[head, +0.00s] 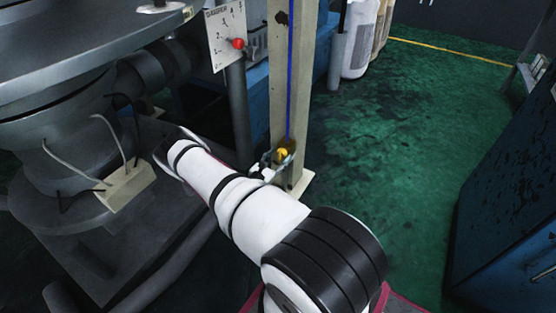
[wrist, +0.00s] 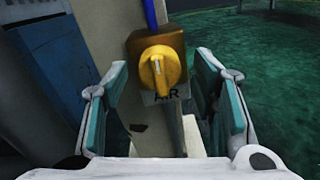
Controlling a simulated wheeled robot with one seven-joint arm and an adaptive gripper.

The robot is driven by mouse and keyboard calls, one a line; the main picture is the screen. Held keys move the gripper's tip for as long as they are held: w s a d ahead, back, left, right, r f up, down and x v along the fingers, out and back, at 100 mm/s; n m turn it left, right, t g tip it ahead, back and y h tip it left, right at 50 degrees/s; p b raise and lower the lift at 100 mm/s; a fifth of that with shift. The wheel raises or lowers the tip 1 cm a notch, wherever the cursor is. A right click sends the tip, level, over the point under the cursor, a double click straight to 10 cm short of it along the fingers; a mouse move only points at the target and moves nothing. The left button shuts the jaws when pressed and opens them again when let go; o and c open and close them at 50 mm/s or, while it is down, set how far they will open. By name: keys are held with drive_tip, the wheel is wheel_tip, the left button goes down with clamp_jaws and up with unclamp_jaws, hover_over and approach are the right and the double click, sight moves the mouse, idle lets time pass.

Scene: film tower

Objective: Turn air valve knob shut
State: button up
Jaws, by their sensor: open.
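The air valve knob (wrist: 159,68) is yellow and round with a raised grip bar, on a brown-gold valve body (wrist: 150,45). In the head view the yellow knob (head: 283,154) shows low on the beige post (head: 296,60), beyond my arm. My gripper (wrist: 160,105) is open in the wrist view, one teal-padded finger on each side below the knob. The knob appears between and ahead of the fingers, with no contact visible. In the head view my gripper (head: 268,165) is partly hidden by my arm.
A blue line (head: 290,70) runs down the post to the valve. Large grey machinery (head: 60,130) stands at the left, with a gauge plate and red ball (head: 238,43). A dark blue cabinet (head: 510,190) is at the right. Green floor (head: 400,120) lies open between.

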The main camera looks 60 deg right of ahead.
drive_tip(key=c, duration=1.2)
drive_tip(key=shift+o, duration=0.2)
drive_tip(key=shift+n, duration=0.4)
drive_tip(key=n+b, duration=0.2)
drive_tip(key=n, duration=1.5)
drive_tip(key=shift+f+t, duration=0.1)
drive_tip(key=shift+t, duration=0.2)
drive_tip(key=shift+n, duration=0.4)
